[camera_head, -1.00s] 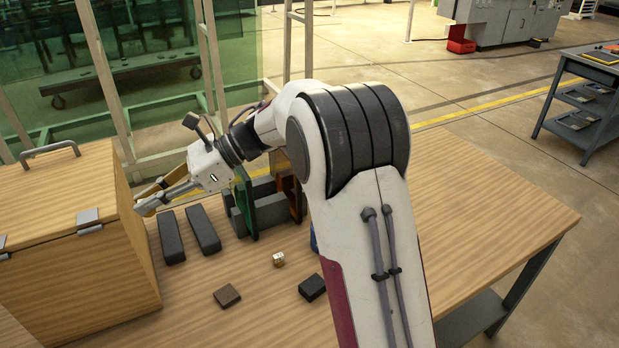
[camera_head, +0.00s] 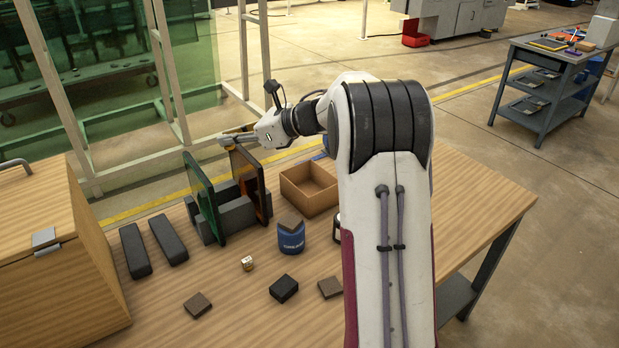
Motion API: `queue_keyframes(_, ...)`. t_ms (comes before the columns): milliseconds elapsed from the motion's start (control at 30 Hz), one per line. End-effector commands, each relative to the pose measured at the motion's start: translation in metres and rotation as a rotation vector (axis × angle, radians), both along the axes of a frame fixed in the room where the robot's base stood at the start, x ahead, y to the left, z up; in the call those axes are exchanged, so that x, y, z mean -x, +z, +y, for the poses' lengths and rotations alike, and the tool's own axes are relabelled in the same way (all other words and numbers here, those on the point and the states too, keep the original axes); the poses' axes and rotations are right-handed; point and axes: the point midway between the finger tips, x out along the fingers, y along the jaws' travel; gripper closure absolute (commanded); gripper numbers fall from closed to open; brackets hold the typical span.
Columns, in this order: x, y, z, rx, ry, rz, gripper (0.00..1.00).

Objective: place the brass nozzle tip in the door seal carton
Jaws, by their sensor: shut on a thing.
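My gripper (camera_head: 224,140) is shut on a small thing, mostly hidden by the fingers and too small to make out. A little brass-yellow colour shows near the fingers, but I cannot tell if it is the brass nozzle tip. The gripper is above the upright green and orange panels, left of the open brown carton and apart from it. This carton (camera_head: 284,192), seemingly the door seal carton, stands at the table's back edge beside my arm. Its visible inside looks empty.
A green panel (camera_head: 199,196) and an orange panel (camera_head: 260,190) stand in grey blocks. A blue can (camera_head: 291,238), a small gold-and-white cube (camera_head: 247,263), a black block (camera_head: 284,288) and dark bars (camera_head: 135,251) are in front. A wooden box (camera_head: 60,290) stands left; the table's right side is clear.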

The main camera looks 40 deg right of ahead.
Motion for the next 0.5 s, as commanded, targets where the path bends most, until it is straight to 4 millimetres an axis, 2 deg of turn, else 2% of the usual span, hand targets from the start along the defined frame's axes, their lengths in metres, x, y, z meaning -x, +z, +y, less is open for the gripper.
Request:
queue_keyframes(33,-0.001,0.000,-0.019,0.000,-0.043,-0.001,1.00)
queue_keyframes(267,0.001,0.001,-0.098,-0.008,-0.221,-0.003,1.00)
queue_keyframes(500,0.015,0.001,-0.179,-0.018,-0.402,-0.003,1.00)
